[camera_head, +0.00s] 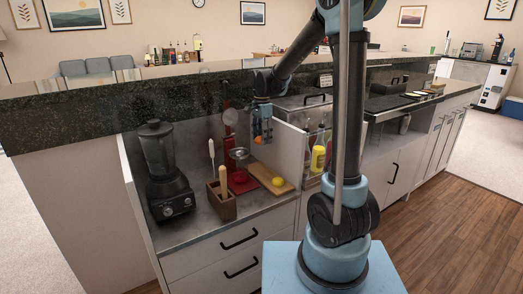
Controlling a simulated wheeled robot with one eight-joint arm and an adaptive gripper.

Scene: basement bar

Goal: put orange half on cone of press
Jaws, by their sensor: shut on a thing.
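My gripper (262,137) points down and is shut on the orange half (259,140), a small orange patch showing at its fingertips. The gripper holds it in the air, above the wooden board and a little right of and higher than the press's metal cup. The red press (240,183) stands on the counter against the back wall, with its base low and its red lever raised. Its metal cup (238,154) sits midway up. The cone is too small to make out.
A wooden board (264,171) with a yellow fruit (278,181) lies right of the press. A wooden utensil holder (222,203) stands in front of the press, left of the board. A black blender (163,170) is at left. A panel and bottles (318,159) stand at right.

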